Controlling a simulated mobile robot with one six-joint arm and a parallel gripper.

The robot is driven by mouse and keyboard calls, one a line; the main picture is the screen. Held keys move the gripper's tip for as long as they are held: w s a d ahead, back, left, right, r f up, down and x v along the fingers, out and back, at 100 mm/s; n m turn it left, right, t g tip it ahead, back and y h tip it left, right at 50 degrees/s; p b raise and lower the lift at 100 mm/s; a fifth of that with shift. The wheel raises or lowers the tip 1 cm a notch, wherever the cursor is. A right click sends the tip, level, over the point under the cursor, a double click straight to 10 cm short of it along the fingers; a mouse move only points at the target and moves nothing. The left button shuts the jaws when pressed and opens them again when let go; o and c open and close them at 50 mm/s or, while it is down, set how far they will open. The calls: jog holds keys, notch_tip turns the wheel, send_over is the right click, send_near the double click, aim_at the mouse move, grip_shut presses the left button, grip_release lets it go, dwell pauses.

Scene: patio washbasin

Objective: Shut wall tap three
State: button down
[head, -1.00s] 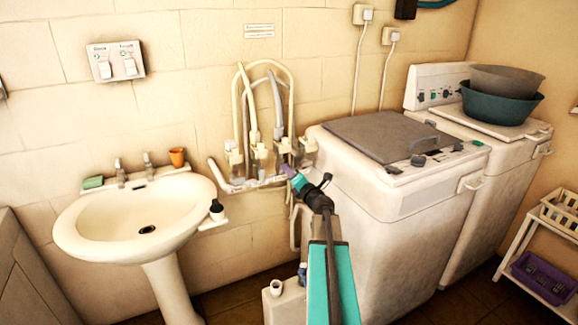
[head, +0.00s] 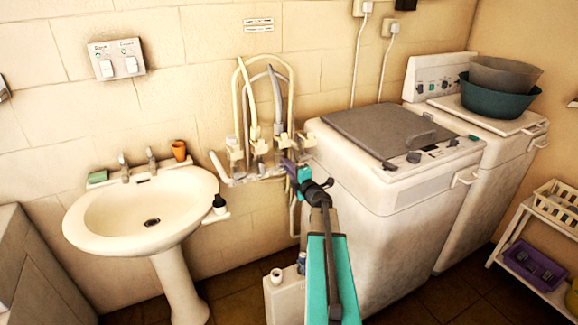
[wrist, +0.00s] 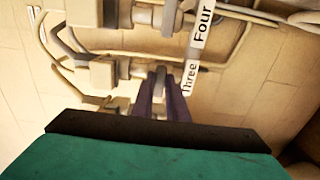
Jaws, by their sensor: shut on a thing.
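The wall taps (head: 258,160) sit in a row on a pipe between the basin and the washing machine, with hoses rising from them. In the wrist view a label strip (wrist: 195,55) reads "Four" and "Three", with "Three" beside my fingertips. My gripper (head: 288,165) has purple fingers and reaches the right part of the row. In the wrist view my gripper (wrist: 162,82) is shut on a small grey tap handle (wrist: 161,74) beside the "Three" label, which I take as wall tap three. The fingers partly cover it, and its exact turn cannot be told.
The washing machine (head: 355,215) stands close on the right of my arm. A pale container (head: 285,300) is on the floor below. Hoses (head: 249,95) arch above the taps.

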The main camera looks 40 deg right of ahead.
jog(key=c, duration=1.7)
grip_release()
jog(key=shift+c, duration=0.2)
jog(key=shift+s, duration=0.1)
jog(key=b+v, duration=0.3)
jog(key=v, duration=1)
jog(key=shift+s, duration=0.3)
jog(key=shift+a, duration=0.1)
jog(key=shift+f, duration=0.1)
